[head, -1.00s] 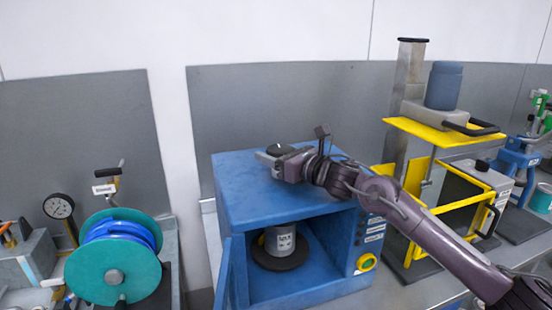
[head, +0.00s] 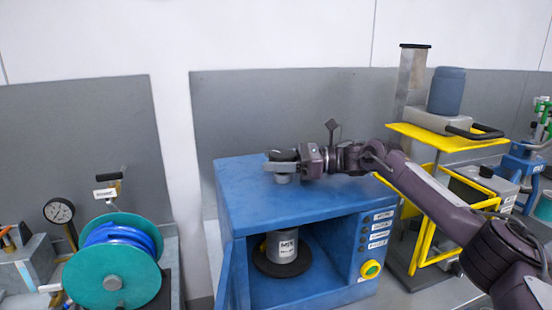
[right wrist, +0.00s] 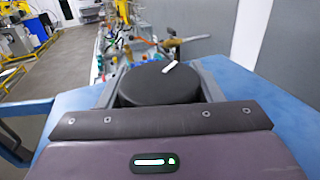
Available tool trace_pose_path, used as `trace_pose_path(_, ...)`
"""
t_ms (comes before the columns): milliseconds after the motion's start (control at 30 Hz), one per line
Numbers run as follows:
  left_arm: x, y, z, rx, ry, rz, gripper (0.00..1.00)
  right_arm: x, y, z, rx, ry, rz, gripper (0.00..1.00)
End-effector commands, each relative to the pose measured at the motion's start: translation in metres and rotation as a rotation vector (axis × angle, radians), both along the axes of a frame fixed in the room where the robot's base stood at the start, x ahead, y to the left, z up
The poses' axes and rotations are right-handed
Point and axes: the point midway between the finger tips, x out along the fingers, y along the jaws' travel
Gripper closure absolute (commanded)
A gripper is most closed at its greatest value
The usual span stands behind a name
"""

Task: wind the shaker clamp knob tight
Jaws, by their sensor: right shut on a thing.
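The shaker is a blue box (head: 240,200) with an open front. Its clamp knob (head: 283,155) is a dark round knob on a grey stem, standing on top of the box. My right gripper (head: 281,165) is shut on the knob from the right. In the right wrist view the black knob (right wrist: 158,84) sits between the two grey fingers, with a small white mark on its top. A grey labelled can (head: 282,247) stands on a dark round plate inside the box. My left gripper is not in view.
A teal reel with blue hose (head: 113,280) and a pressure gauge (head: 59,210) stand at the left. A yellow-framed machine (head: 440,138) with a blue container stands at the right. The box's door (head: 223,280) hangs open at the left. The box top around the knob is clear.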

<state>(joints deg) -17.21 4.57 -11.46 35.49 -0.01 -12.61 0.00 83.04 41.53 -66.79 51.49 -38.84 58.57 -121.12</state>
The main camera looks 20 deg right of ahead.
Motion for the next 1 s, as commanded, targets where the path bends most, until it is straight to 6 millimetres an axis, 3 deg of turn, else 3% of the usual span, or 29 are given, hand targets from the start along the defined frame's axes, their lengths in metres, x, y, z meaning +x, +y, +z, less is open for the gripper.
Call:
trace_pose_path(633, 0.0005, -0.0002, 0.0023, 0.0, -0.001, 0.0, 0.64, -0.0006, -0.0003, 0.0009, 0.001, -0.004, 0.048, 0.63)
trace_pose_path(667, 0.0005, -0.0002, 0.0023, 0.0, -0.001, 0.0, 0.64, -0.0006, -0.0003, 0.001, 0.001, -0.004, 0.048, 0.37)
trace_pose_path(800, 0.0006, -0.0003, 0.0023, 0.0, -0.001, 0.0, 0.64, -0.0006, 0.0, 0.0007, 0.001, -0.003, 0.049, 0.19)
trace_pose_path(1000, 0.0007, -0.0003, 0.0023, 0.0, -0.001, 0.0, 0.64, -0.0008, 0.0002, 0.0003, 0.0, -0.002, 0.049, 0.19)
